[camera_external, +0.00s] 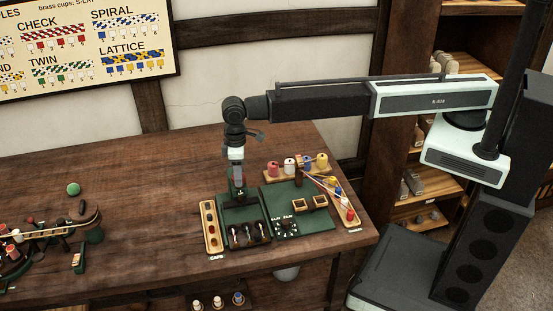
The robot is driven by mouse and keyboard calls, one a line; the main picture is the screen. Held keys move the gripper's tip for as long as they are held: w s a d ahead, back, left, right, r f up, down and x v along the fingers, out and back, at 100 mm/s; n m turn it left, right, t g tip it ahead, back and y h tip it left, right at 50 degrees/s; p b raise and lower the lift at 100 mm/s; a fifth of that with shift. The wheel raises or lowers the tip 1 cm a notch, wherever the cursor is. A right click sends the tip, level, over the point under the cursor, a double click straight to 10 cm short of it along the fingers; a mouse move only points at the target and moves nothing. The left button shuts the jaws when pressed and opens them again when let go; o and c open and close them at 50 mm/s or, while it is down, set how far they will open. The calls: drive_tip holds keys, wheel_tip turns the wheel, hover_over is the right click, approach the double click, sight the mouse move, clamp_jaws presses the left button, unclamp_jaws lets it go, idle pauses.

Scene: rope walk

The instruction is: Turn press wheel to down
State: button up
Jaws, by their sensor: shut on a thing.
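My gripper (237,182) points straight down over the bench, at the back of the dark green press (240,212). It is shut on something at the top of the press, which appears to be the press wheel. The wheel is mostly hidden by the gripper and too small to make out, so I cannot tell which way it is turned. Several small dark pieces with pale tips stand in a dark rack at the front of the press.
A wooden tray of caps (210,228) stands close on the left. A green board (318,218) with small wooden frames lies on the right, with colored spools (290,165) behind it. A curved wooden rack (50,232) is at far left.

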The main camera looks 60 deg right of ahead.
idle(0.3)
drive_tip(key=o, duration=1.4)
wheel_tip(320, 180, up, 8)
drive_tip(key=p, duration=0.8)
drive_tip(key=shift+f, duration=0.1)
